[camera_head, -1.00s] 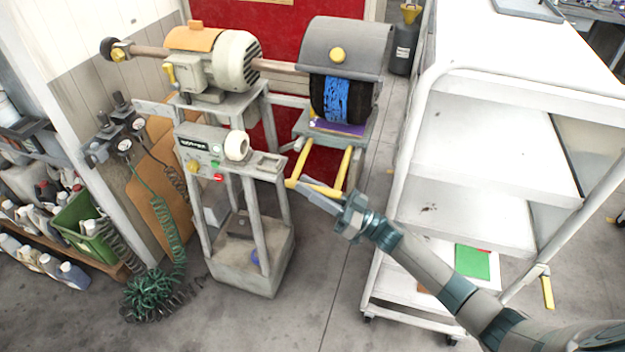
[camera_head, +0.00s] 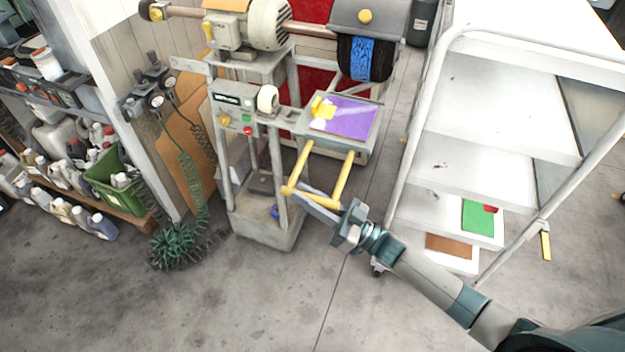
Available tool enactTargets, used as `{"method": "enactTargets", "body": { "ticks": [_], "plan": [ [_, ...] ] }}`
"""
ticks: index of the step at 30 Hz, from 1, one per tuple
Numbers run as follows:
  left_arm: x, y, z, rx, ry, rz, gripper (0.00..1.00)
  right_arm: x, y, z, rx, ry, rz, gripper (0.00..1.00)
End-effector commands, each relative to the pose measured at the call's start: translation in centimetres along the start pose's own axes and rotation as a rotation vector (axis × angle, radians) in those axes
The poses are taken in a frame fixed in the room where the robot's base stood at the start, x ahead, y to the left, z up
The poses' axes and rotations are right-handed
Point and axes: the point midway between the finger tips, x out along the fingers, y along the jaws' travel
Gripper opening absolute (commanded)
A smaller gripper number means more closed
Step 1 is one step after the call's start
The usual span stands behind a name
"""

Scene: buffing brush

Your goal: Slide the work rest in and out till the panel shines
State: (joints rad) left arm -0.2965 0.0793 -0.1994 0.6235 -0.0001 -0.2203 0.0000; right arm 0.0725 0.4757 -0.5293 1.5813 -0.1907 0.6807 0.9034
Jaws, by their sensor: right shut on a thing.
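The work rest (camera_head: 304,126) is a grey tray with yellow rails and a yellow bar handle (camera_head: 341,178) at its front. It is drawn out in front of the buffing brush (camera_head: 362,58), a dark wheel with a blue band under a grey hood. A purple panel (camera_head: 352,120) lies on the rest, with a yellow piece (camera_head: 323,108) and a pale patch at its left. My right gripper (camera_head: 306,196) is shut on the front bar of the handle, near its left end. My left gripper is not in view.
A control stand (camera_head: 232,100) with buttons and a white knob stands just left of the rest. A white shelf cart (camera_head: 470,120) stands close on the right. A coiled green hose (camera_head: 175,245) lies on the floor at left. The front floor is clear.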

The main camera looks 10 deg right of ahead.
Motion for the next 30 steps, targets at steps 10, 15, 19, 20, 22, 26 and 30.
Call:
{"method": "enactTargets", "body": {
  "ticks": [10,15,19,20,22,26,30],
  "plan": [
    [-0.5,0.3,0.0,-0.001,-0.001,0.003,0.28,-0.1,-1.8,0.3,0.000,0.002,-0.001,0.00],
    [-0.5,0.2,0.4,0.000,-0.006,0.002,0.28,-0.1,-1.8,0.3,0.000,0.002,-0.001,0.00],
    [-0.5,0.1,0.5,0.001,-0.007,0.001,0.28,-0.1,-1.8,0.3,0.001,0.002,-0.001,0.31],
    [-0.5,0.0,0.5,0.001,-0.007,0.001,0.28,-0.1,-1.8,0.3,0.001,0.002,-0.001,0.36],
    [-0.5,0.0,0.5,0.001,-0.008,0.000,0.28,-0.1,-1.8,0.3,0.000,0.002,0.000,0.36],
    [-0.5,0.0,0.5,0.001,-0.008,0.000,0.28,-0.1,-1.8,0.3,0.000,0.002,0.000,0.36],
    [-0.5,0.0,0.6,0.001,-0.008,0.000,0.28,-0.2,-1.8,0.3,0.000,0.001,0.000,0.36]
  ]
}}
